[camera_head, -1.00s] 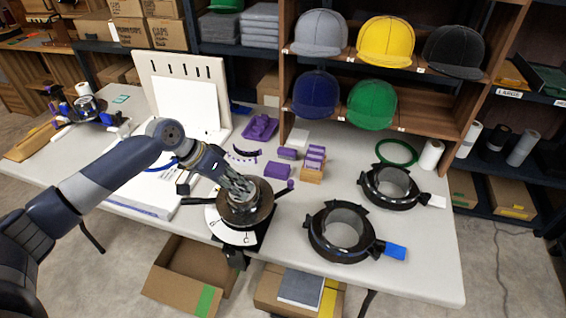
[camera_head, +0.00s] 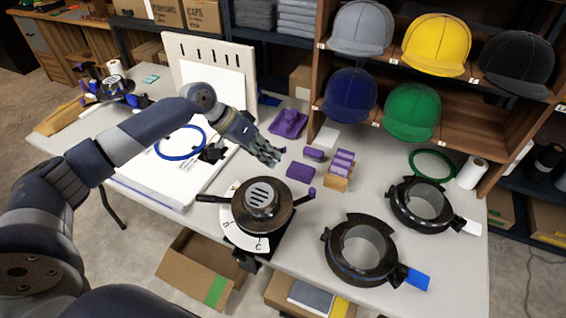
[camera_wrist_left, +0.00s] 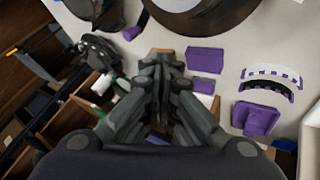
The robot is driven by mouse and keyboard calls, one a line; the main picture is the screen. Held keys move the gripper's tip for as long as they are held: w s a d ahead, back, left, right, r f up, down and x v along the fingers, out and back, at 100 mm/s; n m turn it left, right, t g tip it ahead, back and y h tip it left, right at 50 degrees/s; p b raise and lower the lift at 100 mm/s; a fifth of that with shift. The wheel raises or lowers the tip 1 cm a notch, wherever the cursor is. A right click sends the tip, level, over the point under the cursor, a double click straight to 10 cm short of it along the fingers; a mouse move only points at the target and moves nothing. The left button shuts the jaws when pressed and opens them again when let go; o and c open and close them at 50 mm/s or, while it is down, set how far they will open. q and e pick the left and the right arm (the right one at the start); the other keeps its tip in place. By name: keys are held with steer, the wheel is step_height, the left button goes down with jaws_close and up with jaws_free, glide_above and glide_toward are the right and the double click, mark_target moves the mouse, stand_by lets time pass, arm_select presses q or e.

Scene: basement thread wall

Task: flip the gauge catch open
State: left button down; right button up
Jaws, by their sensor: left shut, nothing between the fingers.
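The gauge (camera_head: 287,218) is a round dark fixture with a slotted grey dome on top and a white lettered dial at its front left. A black lever (camera_head: 212,199) sticks out to its left and a purple-tipped arm (camera_head: 312,192) to its right. I cannot tell which of these is the catch, or whether it is open. The gauge's rim also shows at the top of the left wrist view (camera_wrist_left: 215,22). My left gripper (camera_head: 272,158) is shut and empty, above the table behind the gauge and apart from it. My right gripper is not in view.
Purple blocks (camera_head: 300,173) and a wooden block holder (camera_head: 337,181) stand behind the gauge. Two black ring clamps (camera_head: 337,262) lie to the right. A white board (camera_head: 150,185) with a blue hoop lies left. A cap shelf (camera_head: 465,115) rises behind.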

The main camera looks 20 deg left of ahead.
arm_select(q)
steer(key=w+d+f+p, duration=0.1)
steer(key=d+f+p, duration=0.1)
steer(key=d+f, duration=0.5)
steer(key=shift+w+d, duration=0.4)
steer(key=shift+d, duration=0.4)
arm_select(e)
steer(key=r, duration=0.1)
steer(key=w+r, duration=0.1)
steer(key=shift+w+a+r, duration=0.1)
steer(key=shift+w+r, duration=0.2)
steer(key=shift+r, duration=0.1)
arm_select(q)
steer(key=shift+s+d+m, duration=0.1)
steer(key=shift+d+m, duration=0.2)
steer(key=shift+m, duration=0.1)
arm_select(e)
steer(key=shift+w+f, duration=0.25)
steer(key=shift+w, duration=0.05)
